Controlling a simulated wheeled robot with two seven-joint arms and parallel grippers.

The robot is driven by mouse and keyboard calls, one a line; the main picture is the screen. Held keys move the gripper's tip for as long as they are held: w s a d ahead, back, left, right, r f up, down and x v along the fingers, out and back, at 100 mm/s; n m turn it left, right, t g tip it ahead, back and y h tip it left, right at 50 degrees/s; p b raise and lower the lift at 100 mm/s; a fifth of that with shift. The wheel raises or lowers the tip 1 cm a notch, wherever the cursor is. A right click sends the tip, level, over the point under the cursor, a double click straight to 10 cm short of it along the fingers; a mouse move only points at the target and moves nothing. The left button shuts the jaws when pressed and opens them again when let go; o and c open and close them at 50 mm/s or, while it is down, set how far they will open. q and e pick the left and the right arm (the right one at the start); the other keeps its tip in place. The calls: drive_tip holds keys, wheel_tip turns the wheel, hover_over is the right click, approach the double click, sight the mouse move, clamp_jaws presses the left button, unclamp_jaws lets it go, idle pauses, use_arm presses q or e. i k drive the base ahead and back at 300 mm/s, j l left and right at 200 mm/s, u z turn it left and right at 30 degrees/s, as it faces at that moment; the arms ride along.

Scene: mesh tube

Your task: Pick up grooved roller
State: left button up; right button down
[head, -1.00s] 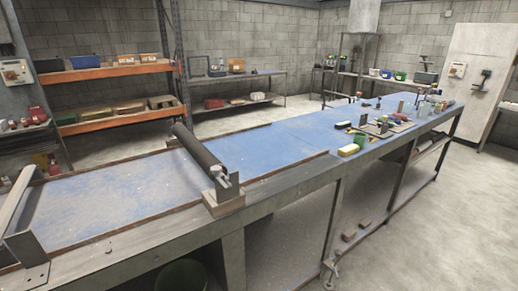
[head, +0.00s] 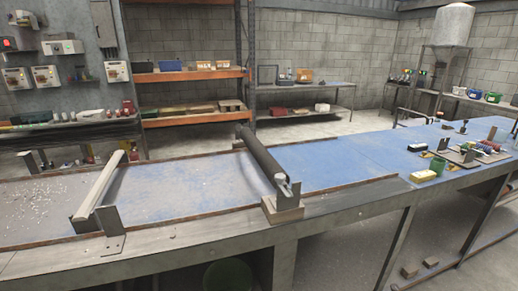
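A dark roller (head: 262,158) lies across the blue-topped workbench (head: 325,160), with its near end held in a bracket on a block (head: 283,208). A pale, light-coloured roller or bar (head: 97,187) lies across the bench further left, with its near end at a metal bracket (head: 112,221). I cannot make out grooves on either one at this size. Neither of my grippers is in view.
Small tools and parts sit on a tray (head: 470,154) at the bench's right, near a yellow block (head: 424,176). A raised edge strip (head: 345,191) runs along the bench. Orange shelves (head: 190,76) stand behind. The blue surface between is clear.

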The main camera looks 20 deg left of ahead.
sight(270, 166)
drive_tip(key=i+l+u, duration=0.15)
drive_tip(key=l, duration=0.45)
drive_tip(key=i+l+u, duration=0.2)
drive_tip(key=l, duration=0.4)
drive_tip(key=i+l+u, duration=0.15)
drive_tip(key=l, duration=0.45)
drive_tip(key=l+u, duration=0.15)
drive_tip(key=l, duration=0.45)
